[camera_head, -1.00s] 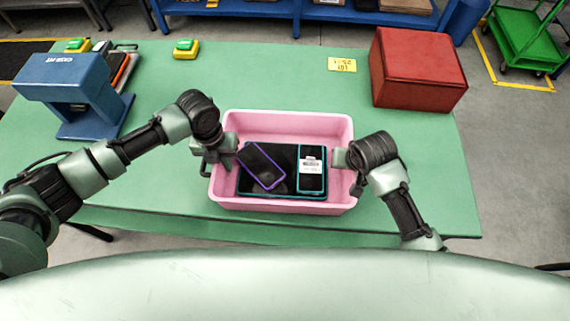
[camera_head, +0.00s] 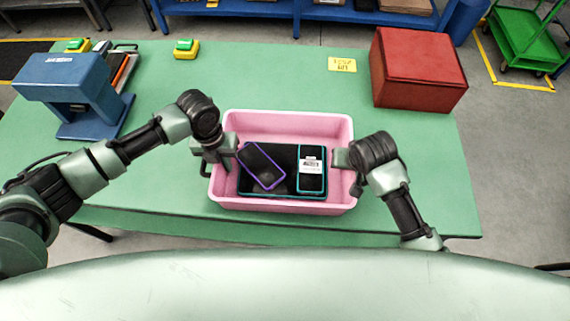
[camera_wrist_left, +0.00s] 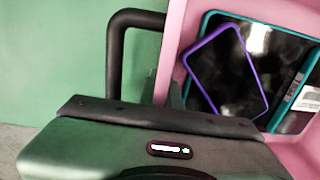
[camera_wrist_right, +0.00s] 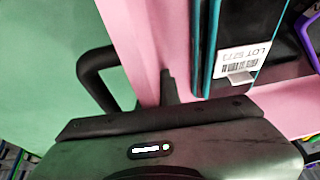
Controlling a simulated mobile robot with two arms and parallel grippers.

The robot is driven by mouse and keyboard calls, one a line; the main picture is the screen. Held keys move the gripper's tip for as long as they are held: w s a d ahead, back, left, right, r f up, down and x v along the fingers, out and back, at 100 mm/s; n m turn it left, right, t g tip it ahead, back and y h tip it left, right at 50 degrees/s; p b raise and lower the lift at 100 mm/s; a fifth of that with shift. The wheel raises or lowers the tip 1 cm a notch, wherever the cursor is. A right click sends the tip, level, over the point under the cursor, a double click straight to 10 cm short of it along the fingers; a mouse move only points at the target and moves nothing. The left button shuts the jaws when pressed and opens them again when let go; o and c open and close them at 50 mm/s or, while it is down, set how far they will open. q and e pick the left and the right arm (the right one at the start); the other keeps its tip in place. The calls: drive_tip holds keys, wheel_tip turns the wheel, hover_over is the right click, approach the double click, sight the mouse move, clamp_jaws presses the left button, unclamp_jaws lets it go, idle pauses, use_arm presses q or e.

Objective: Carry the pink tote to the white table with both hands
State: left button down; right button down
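The pink tote (camera_head: 290,122) stands level on the green table (camera_head: 290,75). In it lie a dark tablet with a teal edge (camera_head: 285,163), a purple-edged phone (camera_head: 262,168) and a teal-edged device with a white label (camera_head: 311,168). My left gripper (camera_head: 226,146) is at the tote's left wall, and my right gripper (camera_head: 343,159) is at its right wall. In the left wrist view the fingers straddle the tote wall (camera_wrist_left: 174,45) and appear shut on it. The right wrist view shows the same at the other wall (camera_wrist_right: 145,40). The fingertips are partly hidden.
A red box (camera_head: 415,70) stands at the table's right. A blue press-like device (camera_head: 75,85) and yellow-green button boxes (camera_head: 186,49) are at the left and back. A yellow lot sign (camera_head: 342,64) lies behind the tote. A green cart (camera_head: 525,40) stands beyond. No white table is visible.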

idle(0.3)
